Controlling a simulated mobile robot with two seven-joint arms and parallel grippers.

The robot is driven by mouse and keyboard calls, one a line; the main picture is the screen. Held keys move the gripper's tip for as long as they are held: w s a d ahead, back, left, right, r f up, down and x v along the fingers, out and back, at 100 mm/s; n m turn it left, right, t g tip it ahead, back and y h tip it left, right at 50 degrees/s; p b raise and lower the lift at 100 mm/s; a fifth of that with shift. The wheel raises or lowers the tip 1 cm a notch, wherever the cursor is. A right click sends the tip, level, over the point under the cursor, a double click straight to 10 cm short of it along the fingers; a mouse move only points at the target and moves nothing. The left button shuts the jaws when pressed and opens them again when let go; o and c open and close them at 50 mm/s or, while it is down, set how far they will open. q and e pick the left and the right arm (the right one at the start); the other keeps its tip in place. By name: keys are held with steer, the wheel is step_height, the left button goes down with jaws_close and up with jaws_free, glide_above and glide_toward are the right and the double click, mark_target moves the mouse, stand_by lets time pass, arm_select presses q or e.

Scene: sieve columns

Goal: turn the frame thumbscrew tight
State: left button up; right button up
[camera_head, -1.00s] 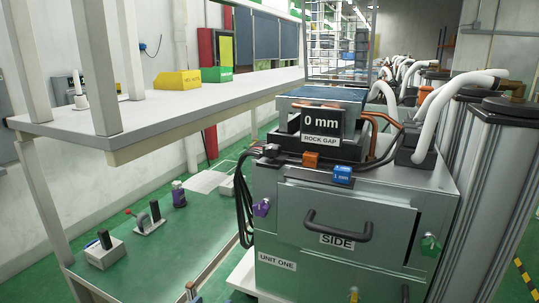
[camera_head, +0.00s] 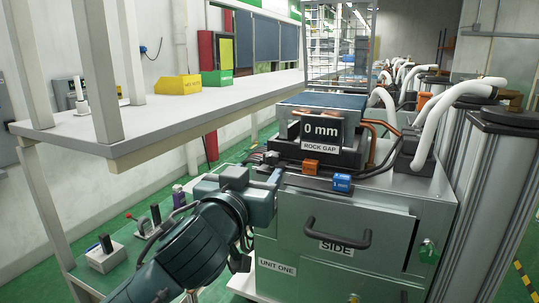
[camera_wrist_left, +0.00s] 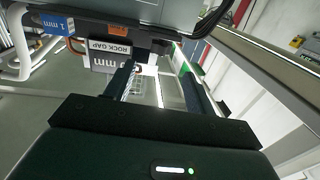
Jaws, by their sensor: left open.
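The grey machine labelled UNIT ONE and SIDE (camera_head: 400,225) stands in front of me. A green knob (camera_head: 429,251) sits at the right of its SIDE panel, and a small yellow part shows low at the picture's bottom edge. I cannot tell which is the frame thumbscrew. My left gripper (camera_head: 274,181) is at the machine's upper left edge. In the left wrist view its two fingers (camera_wrist_left: 157,85) are apart, with nothing held between them. My right gripper is not in view.
The display reads 0 mm above a ROCK GAP label (camera_head: 319,146). An orange block (camera_head: 310,166) and a blue block (camera_head: 342,183) sit on the machine's top edge. A white bench (camera_head: 150,125) with yellow and green bins runs along the left. White hoses are at right.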

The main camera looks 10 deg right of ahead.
mark_target(269, 158)
arm_select(q)
steer(key=p+x, duration=0.1)
steer(key=x, duration=0.7)
steer(key=shift+w+d+p, duration=0.1)
steer(key=shift+w+p, duration=0.15)
steer(key=shift+p, duration=0.1)
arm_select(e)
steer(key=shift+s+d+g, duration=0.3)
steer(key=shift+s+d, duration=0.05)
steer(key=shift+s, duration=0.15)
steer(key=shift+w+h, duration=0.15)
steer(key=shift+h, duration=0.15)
arm_select(q)
steer(key=c, duration=1)
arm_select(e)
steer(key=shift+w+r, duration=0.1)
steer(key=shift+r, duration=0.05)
arm_select(q)
steer(key=shift+r+h, duration=0.1)
steer(key=shift+h, duration=0.2)
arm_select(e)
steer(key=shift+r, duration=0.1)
